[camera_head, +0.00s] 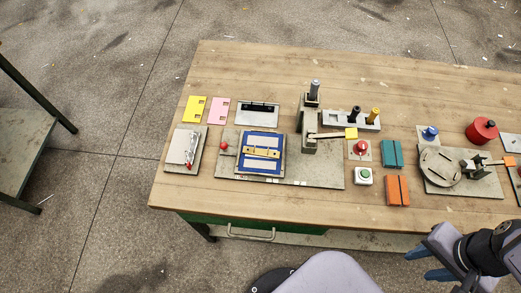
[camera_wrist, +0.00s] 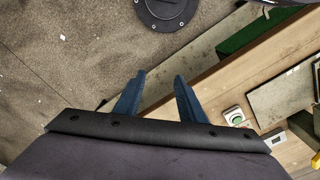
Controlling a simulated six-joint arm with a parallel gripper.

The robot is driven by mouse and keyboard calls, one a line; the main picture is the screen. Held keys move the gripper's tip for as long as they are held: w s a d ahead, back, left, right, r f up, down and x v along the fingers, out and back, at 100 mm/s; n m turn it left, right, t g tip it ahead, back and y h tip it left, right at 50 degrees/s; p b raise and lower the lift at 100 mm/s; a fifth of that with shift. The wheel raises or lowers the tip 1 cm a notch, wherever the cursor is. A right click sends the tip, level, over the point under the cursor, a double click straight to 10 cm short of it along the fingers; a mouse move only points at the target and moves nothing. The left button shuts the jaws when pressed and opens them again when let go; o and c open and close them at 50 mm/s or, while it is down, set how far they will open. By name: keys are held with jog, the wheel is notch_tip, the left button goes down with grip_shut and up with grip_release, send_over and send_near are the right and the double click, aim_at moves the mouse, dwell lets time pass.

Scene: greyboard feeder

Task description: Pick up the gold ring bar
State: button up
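A short upright bar with a gold upper part (camera_head: 375,115) stands at the right end of a pale rack (camera_head: 337,118) near the back of the table. A dark bar (camera_head: 354,113) stands to its left in the same rack. My gripper (camera_head: 418,264) is off the table's front edge at the lower right, far in front of the rack. In the wrist view, its two blue fingers (camera_wrist: 160,76) are apart with nothing between them. The gold bar is not clearly seen in the wrist view.
A red button (camera_head: 360,148), green button (camera_head: 364,176), teal block (camera_head: 392,154) and orange block (camera_head: 397,191) lie in front. A red canister (camera_head: 482,131) stands at right. The back of the wooden table (camera_head: 290,65) is clear.

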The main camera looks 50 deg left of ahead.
dwell(0.4)
jog(key=o, duration=0.5)
